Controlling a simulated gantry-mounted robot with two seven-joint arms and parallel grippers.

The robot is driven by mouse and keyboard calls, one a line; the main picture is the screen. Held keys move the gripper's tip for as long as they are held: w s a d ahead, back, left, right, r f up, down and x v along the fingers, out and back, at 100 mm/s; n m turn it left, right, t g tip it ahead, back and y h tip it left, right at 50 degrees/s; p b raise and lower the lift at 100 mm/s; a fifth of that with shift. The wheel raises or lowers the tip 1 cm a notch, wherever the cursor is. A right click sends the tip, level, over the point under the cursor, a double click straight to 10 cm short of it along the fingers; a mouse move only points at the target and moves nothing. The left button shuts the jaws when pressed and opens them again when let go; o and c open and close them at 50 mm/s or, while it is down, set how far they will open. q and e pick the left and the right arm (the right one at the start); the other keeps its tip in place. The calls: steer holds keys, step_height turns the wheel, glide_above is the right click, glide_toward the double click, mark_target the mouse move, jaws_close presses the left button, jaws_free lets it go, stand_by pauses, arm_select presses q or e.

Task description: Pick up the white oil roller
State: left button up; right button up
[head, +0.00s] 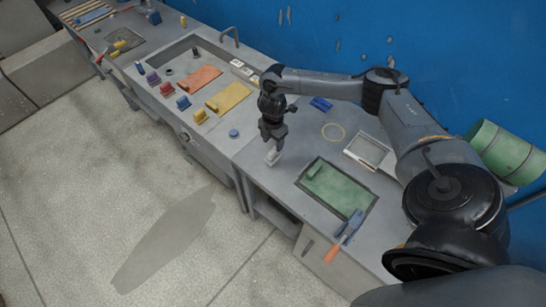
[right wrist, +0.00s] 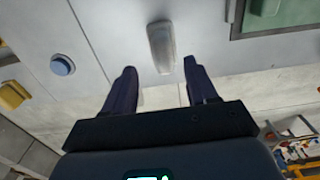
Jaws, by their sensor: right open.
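A small whitish, rounded, elongated object (head: 272,157), which looks like the white oil roller, lies on the grey bench near its front edge. In the right wrist view the white oil roller (right wrist: 161,47) lies just beyond the fingertips, in line with the gap between them. My right gripper (head: 271,138) points down above it in the head view. Its fingers are apart with nothing between them, as the right wrist view (right wrist: 160,70) also shows. I cannot tell the exact height above the bench. My left gripper is in neither view.
A dark-rimmed tray with a green sheet (head: 338,190) lies to the right, a blue-headed tool with an orange handle (head: 343,238) at its front. A blue round piece (head: 234,133) lies left of the roller. Coloured blocks and boards fill the bench farther left.

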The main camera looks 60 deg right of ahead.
mark_target(273, 150)
steer(key=shift+f, duration=0.85)
steer(key=shift+s+a+f, duration=0.1)
steer(key=shift+f, duration=1.15)
steer(key=shift+s+a+f, duration=0.1)
steer(key=shift+f, duration=1.15)
steer(key=c, duration=0.9)
steer(key=shift+r, duration=0.25)
